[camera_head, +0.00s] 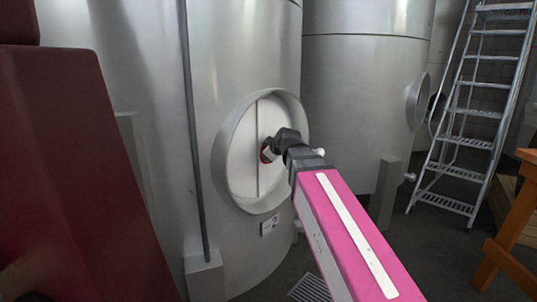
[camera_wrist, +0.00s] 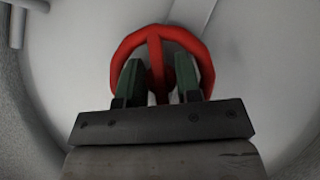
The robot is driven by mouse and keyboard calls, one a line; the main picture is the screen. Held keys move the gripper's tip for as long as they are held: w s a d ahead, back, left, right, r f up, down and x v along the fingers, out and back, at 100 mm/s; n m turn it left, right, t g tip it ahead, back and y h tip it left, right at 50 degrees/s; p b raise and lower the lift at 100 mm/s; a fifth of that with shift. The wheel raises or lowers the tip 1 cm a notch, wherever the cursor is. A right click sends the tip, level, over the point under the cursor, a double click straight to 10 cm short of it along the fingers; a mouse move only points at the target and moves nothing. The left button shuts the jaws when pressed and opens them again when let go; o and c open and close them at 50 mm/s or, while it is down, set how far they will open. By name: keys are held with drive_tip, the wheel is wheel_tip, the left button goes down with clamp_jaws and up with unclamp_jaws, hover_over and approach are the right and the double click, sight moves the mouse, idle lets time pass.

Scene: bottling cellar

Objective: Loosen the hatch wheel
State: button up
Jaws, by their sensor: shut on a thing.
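The hatch wheel (camera_wrist: 155,34) is a red ring with a spoke, in front of the pale round hatch door in the wrist view. My gripper (camera_wrist: 161,75) reaches over the wheel, with one green finger on each side of the spoke, shut on the wheel.
A second steel tank (camera_head: 355,100) with its own hatch (camera_head: 417,101) stands to the right. A metal ladder (camera_head: 468,110) and an orange wooden stand (camera_head: 510,225) are further right. A vertical pipe (camera_head: 191,130) runs along the near tank. A floor grate (camera_head: 310,289) lies below.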

idle(0.3)
drive_tip(key=o, duration=0.9)
drive_tip(key=shift+c, duration=0.2)
drive_tip(key=v, duration=1)
drive_tip(key=shift+s+d+r, duration=0.15)
drive_tip(key=shift+s+d, duration=0.05)
drive_tip(key=shift+s, duration=0.15)
drive_tip(key=s+d+f+m+g+h, duration=0.1)
drive_tip(key=s+d+f+m+g, duration=0.2)
drive_tip(key=f, duration=1.2)
drive_tip(key=s+d+f+m+g+h, duration=0.2)
drive_tip(key=d+f, duration=0.5)
drive_tip(key=f, duration=0.8)
drive_tip(key=s+d+f+m+g+h, duration=0.2)
drive_tip(key=s+d+f+m+g, duration=0.3)
drive_tip(key=f, duration=1)
drive_tip(key=m, duration=0.2)
drive_tip(key=shift+s+m, duration=0.2)
drive_tip(key=shift+m, duration=0.2)
